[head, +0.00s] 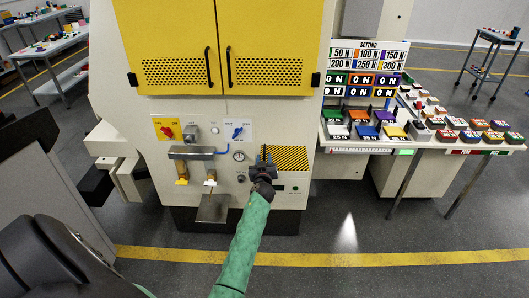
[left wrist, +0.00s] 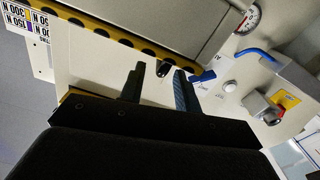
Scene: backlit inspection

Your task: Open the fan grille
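No part is clearly recognisable as the fan grille. The cream machine has a yellow double door (head: 228,45) with perforated vent panels and two black handles; both leaves look shut. Below it is a black-and-yellow striped panel (head: 290,156). My left gripper (head: 264,160) is in front of this panel's left part and hides some of it. In the left wrist view, my left gripper's fingers (left wrist: 160,85) stand apart with nothing held. A small black knob (left wrist: 163,69) shows between the fingertips; contact cannot be told. My right gripper is not in view.
A pressure gauge (head: 239,156), blue tube (head: 217,152) and red knob (head: 167,131) are left of the gripper. A metal tray (head: 213,208) juts out low down. A bench (head: 365,143) with coloured blocks stands at right. Floor in front is clear.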

